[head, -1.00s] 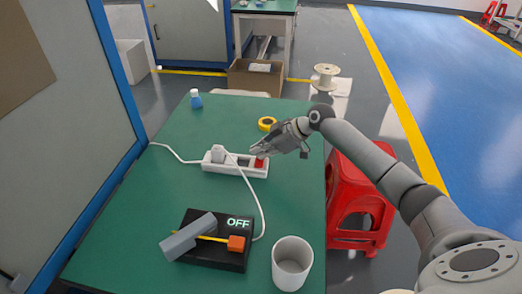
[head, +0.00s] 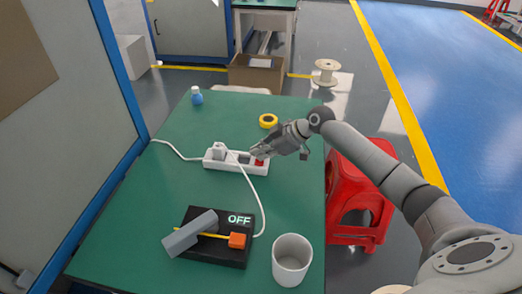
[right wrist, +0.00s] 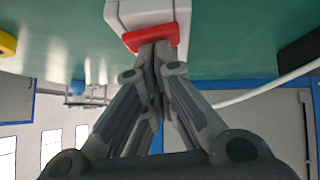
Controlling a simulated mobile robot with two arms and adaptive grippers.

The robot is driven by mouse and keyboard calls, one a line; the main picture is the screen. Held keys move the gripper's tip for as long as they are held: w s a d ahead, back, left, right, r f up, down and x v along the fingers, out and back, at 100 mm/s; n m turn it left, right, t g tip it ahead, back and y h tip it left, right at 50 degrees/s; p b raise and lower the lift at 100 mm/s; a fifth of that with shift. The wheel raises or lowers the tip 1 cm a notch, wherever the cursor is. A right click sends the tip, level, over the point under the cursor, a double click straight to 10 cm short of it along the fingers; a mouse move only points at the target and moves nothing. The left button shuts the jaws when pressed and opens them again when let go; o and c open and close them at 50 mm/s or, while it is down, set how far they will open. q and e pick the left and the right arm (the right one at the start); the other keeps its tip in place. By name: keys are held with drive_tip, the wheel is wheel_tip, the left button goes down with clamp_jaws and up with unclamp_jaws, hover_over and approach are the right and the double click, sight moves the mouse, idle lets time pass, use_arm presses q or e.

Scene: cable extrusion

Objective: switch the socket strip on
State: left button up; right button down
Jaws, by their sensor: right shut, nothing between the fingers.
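The white socket strip (head: 222,163) lies on the green table. A white plug (head: 219,150) sits in its left part. Its red switch (head: 260,162) is at the right end and also shows in the right wrist view (right wrist: 150,36). My right gripper (head: 256,152) is shut and empty, with its fingertips at the red switch. In the right wrist view the fingertips (right wrist: 155,48) overlap the switch's edge; whether they press it I cannot tell. The black device (head: 215,255) at the table's front shows the word OFF. My left gripper is not in view.
A white cup (head: 292,260) stands at the front right of the table. A yellow tape roll (head: 268,121) and a blue bottle (head: 197,96) are farther back. A white cable (head: 263,205) runs from the plug to the device. A red stool (head: 355,190) is right of the table.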

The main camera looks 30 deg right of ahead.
drive_tip(key=v, duration=1.2)
drive_tip(key=shift+w+r, duration=0.1)
drive_tip(key=shift+w+a+r+b, duration=0.1)
drive_tip(key=shift+w+r+b, duration=0.25)
drive_tip(key=shift+r+b, duration=0.4)
drive_tip(key=shift+w+a+r+b, duration=0.15)
drive_tip(key=shift+w+r+b, duration=0.2)
drive_tip(key=shift+r+b, duration=0.45)
drive_tip(key=shift+a+f, duration=0.1)
